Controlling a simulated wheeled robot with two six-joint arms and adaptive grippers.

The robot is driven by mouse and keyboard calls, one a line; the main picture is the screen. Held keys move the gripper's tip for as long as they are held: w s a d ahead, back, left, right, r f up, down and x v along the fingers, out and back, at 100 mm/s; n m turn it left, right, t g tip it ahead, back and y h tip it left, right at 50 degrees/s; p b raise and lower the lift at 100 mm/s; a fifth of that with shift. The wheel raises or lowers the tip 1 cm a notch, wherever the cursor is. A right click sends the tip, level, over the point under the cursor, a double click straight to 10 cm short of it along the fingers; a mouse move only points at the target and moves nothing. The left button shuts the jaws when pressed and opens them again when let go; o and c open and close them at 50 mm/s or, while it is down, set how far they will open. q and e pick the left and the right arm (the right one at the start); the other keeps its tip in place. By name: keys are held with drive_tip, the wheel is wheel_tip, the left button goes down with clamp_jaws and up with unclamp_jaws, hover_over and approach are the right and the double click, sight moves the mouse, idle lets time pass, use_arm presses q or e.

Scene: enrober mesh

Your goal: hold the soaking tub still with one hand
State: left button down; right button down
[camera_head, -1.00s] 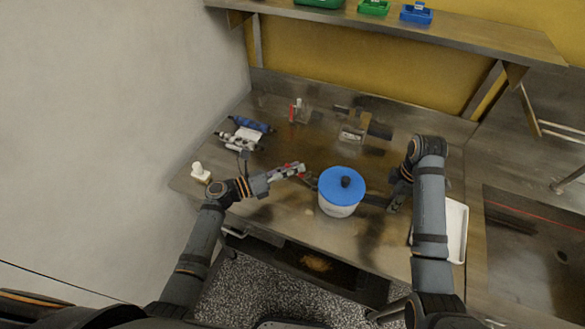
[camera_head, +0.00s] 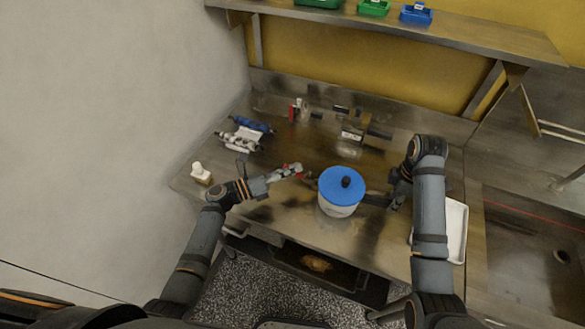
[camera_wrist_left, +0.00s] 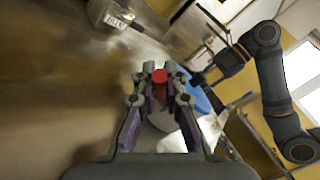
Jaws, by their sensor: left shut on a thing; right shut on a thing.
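In the left wrist view the red object (camera_wrist_left: 159,76) sits between the fingertips (camera_wrist_left: 160,84), with the blue lid (camera_wrist_left: 200,100) partly hidden behind.
A white tray (camera_head: 455,232) lies right of my right arm, near the sink (camera_head: 540,250). A small white bottle (camera_head: 200,172) stands at the left edge. A blue roller-like item (camera_head: 250,125) and a metal device (camera_head: 355,128) stand toward the back.

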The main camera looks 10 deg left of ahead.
use_arm(q)
drive_tip(key=shift+w+a+f+n+t+h, duration=0.1)
drive_tip(key=shift+a+f+n+t+h, duration=0.25)
drive_tip(key=shift+f+n+t+h, duration=0.25)
drive_tip(key=c, duration=1.4)
unclamp_jaws()
drive_tip(key=v, duration=1.2)
drive_tip(key=shift+r, duration=0.1)
